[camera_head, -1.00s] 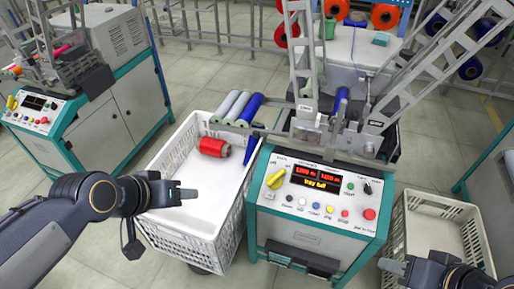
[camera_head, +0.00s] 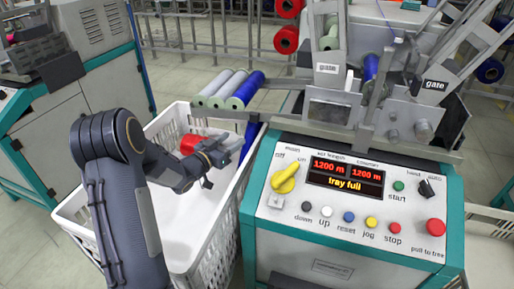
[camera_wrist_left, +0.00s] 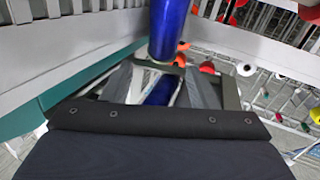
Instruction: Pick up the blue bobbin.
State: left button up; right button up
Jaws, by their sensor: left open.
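In the head view a blue bobbin (camera_head: 245,90) lies at the right end of a row of bobbins on the machine's tray. Another blue piece (camera_head: 250,132) shows below it by the crate's inner right edge. My left gripper (camera_head: 228,148) is over the crate, below and left of the tray. In the left wrist view its jaws (camera_wrist_left: 162,88) are open. A blue bobbin (camera_wrist_left: 172,28) stands out beyond them, and more blue (camera_wrist_left: 160,93) shows between the fingers. I cannot tell whether they touch it. My right gripper is out of view.
A white crate (camera_head: 75,215) holds a red bobbin (camera_head: 190,143). Grey bobbins (camera_head: 222,87) lie beside the blue one on the tray. The winding machine's panel (camera_head: 345,200) reads "tray full". Another blue bobbin (camera_head: 372,68) is between the machine's arms.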

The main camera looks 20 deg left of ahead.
pick_arm(q)
jog(key=b, duration=0.3)
send_near(245, 147)
jog(key=w, duration=0.3)
jog(key=shift+w+d+f, duration=0.15)
jog(key=shift+w+d, duration=0.55)
jog(key=shift+w, duration=0.05)
jog(key=shift+b+x, duration=0.95)
jog(key=shift+x, duration=1.85)
jog(key=shift+a, duration=0.1)
jog(key=c, duration=0.9)
jog(key=shift+r, duration=0.2)
